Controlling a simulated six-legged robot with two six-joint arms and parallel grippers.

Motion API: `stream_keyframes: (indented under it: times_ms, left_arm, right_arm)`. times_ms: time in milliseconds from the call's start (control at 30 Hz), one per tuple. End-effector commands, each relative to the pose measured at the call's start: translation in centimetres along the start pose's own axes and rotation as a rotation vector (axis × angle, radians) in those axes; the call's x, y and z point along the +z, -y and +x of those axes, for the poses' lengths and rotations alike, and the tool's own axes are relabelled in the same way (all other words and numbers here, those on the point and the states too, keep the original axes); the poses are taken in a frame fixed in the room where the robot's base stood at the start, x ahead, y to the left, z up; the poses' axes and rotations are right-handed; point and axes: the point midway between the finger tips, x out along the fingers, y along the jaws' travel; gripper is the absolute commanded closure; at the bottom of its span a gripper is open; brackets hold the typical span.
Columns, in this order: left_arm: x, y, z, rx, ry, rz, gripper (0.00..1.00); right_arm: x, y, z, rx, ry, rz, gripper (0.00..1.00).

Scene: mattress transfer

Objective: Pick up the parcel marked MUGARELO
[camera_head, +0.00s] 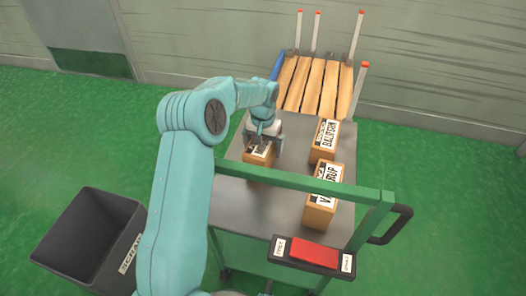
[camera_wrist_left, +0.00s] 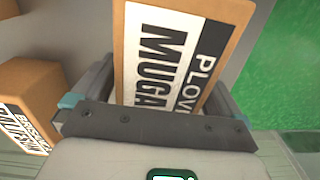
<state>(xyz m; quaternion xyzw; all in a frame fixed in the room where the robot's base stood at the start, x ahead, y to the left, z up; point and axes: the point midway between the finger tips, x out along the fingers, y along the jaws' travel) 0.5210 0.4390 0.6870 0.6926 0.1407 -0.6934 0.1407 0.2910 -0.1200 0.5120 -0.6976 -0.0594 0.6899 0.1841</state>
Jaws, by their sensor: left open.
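The parcel whose label starts MUGA (camera_wrist_left: 182,52) is a brown box with a white and black label, filling the upper middle of the left wrist view. The rest of its name is hidden behind my gripper. In the head view this parcel (camera_head: 258,158) sits on the left part of the grey cart top (camera_head: 270,200), partly covered by my gripper. My left gripper (camera_head: 264,136) is over it, with its jaws open. In the left wrist view the fingers (camera_wrist_left: 160,97) are on either side of the box; contact cannot be told. My right gripper is not in view.
Two other labelled parcels stand on the cart's right side, one at the back (camera_head: 323,142) and one nearer (camera_head: 322,198). A green rail (camera_head: 300,182) crosses the cart's front. A slatted wooden rack (camera_head: 318,85) with red-tipped posts stands behind. A dark bin (camera_head: 85,235) stands left.

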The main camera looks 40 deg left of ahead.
Motion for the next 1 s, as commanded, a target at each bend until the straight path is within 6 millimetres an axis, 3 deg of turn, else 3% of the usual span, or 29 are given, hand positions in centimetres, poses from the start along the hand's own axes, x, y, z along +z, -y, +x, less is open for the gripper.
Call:
stream_keyframes:
  times_ms: [233, 433, 767, 867, 1000]
  left_arm:
    - [0.0, 0.0, 0.2, 0.000, -0.001, 0.000, 0.00]
    - [0.0, 0.0, 0.2, 0.000, 0.000, 0.000, 0.65]
    - [-0.1, 0.0, -0.8, 0.000, -0.004, -0.001, 0.67]
    - [-0.1, 0.0, -2.6, 0.001, -0.006, -0.002, 0.67]
    - [-0.1, 0.0, -6.7, 0.001, -0.008, -0.001, 0.67]
  right_arm:
    - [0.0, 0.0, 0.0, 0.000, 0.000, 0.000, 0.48]
    - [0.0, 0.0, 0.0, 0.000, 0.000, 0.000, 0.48]
    - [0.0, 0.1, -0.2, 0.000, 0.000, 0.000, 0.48]
    - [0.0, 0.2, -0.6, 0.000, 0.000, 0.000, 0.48]
    - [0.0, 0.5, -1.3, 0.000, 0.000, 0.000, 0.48]
